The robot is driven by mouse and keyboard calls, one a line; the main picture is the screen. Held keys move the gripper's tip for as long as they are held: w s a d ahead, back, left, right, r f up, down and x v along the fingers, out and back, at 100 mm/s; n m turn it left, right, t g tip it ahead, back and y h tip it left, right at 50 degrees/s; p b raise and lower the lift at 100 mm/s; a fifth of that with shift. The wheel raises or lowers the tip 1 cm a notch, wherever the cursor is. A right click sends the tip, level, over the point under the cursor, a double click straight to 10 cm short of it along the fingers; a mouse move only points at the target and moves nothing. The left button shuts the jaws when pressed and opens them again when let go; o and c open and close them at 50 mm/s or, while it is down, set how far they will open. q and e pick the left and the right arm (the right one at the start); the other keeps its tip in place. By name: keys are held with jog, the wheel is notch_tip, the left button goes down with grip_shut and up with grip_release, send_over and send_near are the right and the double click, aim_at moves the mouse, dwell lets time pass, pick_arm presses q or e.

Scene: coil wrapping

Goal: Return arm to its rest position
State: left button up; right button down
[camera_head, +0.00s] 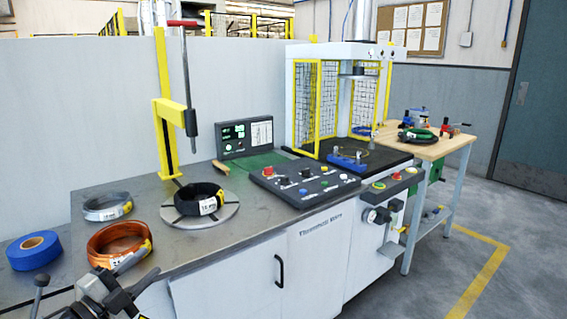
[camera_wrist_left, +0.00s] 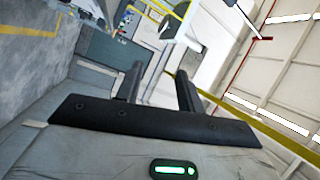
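My left gripper (camera_head: 138,272) is at the lower left of the head view, in front of the copper coil (camera_head: 105,246) and partly covering its front; I cannot tell whether they touch. In the left wrist view its two dark fingers (camera_wrist_left: 160,85) stand apart with nothing between them. A black coil with a white label (camera_head: 203,199) lies on the round turntable (camera_head: 228,216), under the yellow post (camera_head: 165,120). My right gripper is not in view.
A silver coil (camera_head: 107,207) and a blue tape roll (camera_head: 34,250) lie at the left of the grey bench. A button panel (camera_head: 305,182) and a caged press (camera_head: 345,100) stand to the right. A wooden side table (camera_head: 445,148) holds a green coil (camera_head: 415,135) and tools.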

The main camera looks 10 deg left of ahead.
pick_arm(q)
jog(key=s+d+f+n+g+y, duration=0.2)
jog(key=s+d+f+n, duration=0.3)
jog(key=d+f, duration=0.15)
jog(key=s+d+f+n+g+y, duration=0.2)
jog(key=s+d+f+n, duration=0.25)
jog(key=f, duration=0.35)
jog(key=s+d+f+n+g, duration=0.4)
jog(key=s+d+f+n, duration=0.1)
jog(key=s+d, duration=0.5)
jog(key=shift+s+d+f+n+g+h, duration=0.35)
jog(key=shift+d+f, duration=0.25)
jog(key=shift+d, duration=0.5)
